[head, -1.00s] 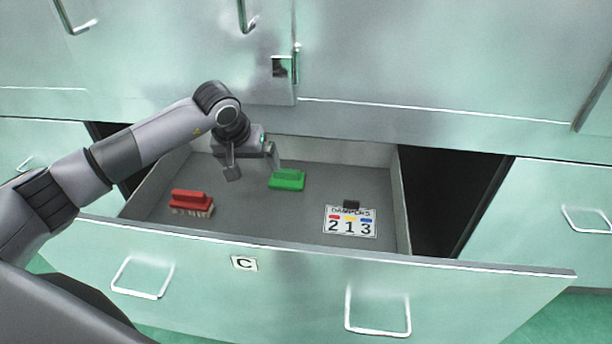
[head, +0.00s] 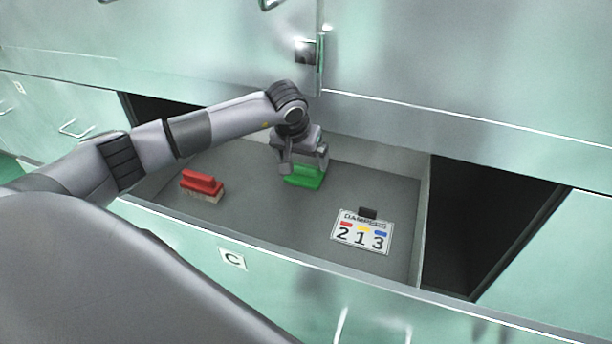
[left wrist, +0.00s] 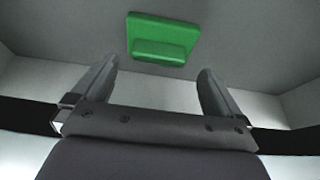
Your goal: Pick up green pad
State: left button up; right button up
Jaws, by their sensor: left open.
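The green pad (head: 304,181) lies on the grey floor of the open drawer, towards its back wall. My left gripper (head: 304,170) is just above and behind the pad in the head view and hides part of it. In the left wrist view the green pad (left wrist: 162,38) lies ahead of the two spread fingers (left wrist: 158,78), with a gap between. The left gripper is open and empty. My right gripper is not in view.
A red brush-like block (head: 201,184) lies at the drawer's left. A card marked 213 (head: 362,233) with a small dark block (head: 368,213) lies at the right. The drawer's walls surround them, and the front carries a C label (head: 232,258).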

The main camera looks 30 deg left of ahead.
aim_at(305, 165)
pick_arm(q)
jog(key=x, duration=0.3)
jog(key=shift+w+d+f, duration=0.1)
jog(key=shift+w+f, duration=0.05)
jog(key=shift+f, duration=0.1)
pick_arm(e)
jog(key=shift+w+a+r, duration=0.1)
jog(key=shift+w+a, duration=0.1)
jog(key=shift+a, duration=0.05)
pick_arm(q)
jog(key=c, duration=1.1)
jog(key=shift+r, duration=0.1)
